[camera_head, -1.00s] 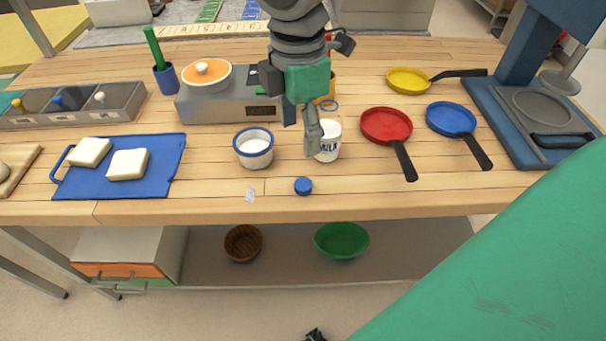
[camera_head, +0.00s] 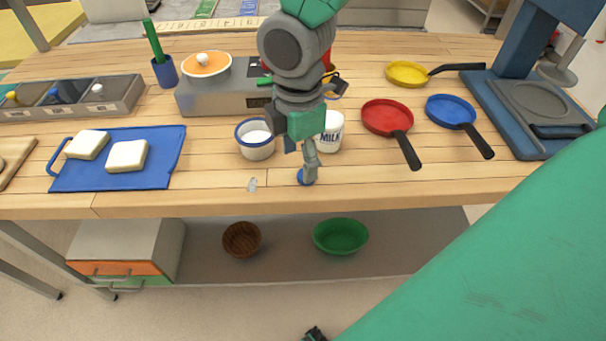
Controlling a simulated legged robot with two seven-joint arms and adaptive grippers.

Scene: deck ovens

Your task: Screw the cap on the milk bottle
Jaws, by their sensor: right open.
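The white milk bottle (camera_head: 331,132), with dark lettering, stands on the wooden table; my right gripper covers its left part, and its top is hidden. The small blue cap (camera_head: 301,179) lies on the table near the front edge, in front of the bottle and slightly left. My right gripper (camera_head: 308,165) points down at the cap, with a grey finger overlapping it. It is open; whether it touches the cap I cannot tell.
A white pot with a blue rim (camera_head: 257,150) stands close left of the gripper. A red pan (camera_head: 386,116) and a blue pan (camera_head: 450,109) lie to the right. A blue tray (camera_head: 172,152) with bread lies left. The front table strip is mostly clear.

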